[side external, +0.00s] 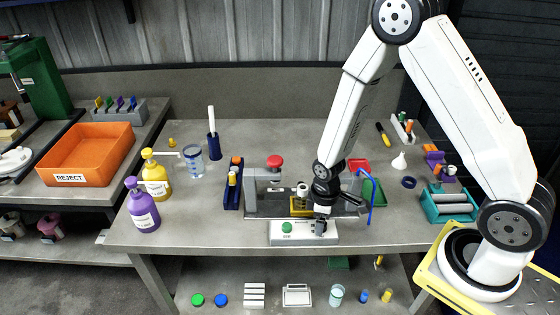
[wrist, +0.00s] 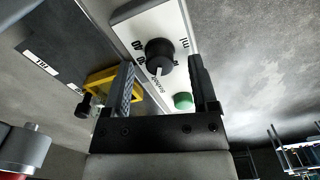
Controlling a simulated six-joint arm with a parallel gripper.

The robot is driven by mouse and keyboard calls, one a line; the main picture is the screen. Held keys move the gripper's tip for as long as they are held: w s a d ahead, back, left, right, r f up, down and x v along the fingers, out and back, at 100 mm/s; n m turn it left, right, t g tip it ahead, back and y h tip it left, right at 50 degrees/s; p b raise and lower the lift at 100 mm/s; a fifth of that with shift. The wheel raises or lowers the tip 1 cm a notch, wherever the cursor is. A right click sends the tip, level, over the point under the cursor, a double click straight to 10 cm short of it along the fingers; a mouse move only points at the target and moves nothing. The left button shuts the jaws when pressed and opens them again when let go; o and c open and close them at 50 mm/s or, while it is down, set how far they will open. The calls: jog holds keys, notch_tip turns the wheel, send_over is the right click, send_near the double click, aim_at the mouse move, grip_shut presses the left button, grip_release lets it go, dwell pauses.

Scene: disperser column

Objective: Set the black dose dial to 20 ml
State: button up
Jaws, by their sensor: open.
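The black dose dial (wrist: 160,52) is round, with a white pointer line, on a white panel (wrist: 133,27) in the wrist view. Its pointer faces the bottom of the picture, towards my gripper's palm. Partly legible numbers surround it, "40" among them, with "ml" at upper right. My gripper (wrist: 161,70) is open, with one finger on each side of the dial; gaps show and I cannot tell any contact. In the side view my gripper (side external: 321,228) points down at the right part of the white panel (side external: 298,239) and hides the dial.
A green button (side external: 287,227) sits on the panel left of my gripper; it also shows in the wrist view (wrist: 183,101). A yellow bracket (side external: 300,212) and a red-topped post (side external: 275,161) stand behind. A blue hooked tube (side external: 371,200) is close on the right. The table front is clear.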

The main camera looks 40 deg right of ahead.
jog(key=shift+r, duration=3.35)
jog(key=shift+r, duration=0.45)
jog(key=s+r+m+t, duration=0.2)
jog(key=s+r+m, duration=0.3)
jog(key=r, duration=0.4)
jog(key=shift+a+m+t, duration=0.3)
jog(key=shift+a+m, duration=0.1)
jog(key=shift+m, duration=0.1)
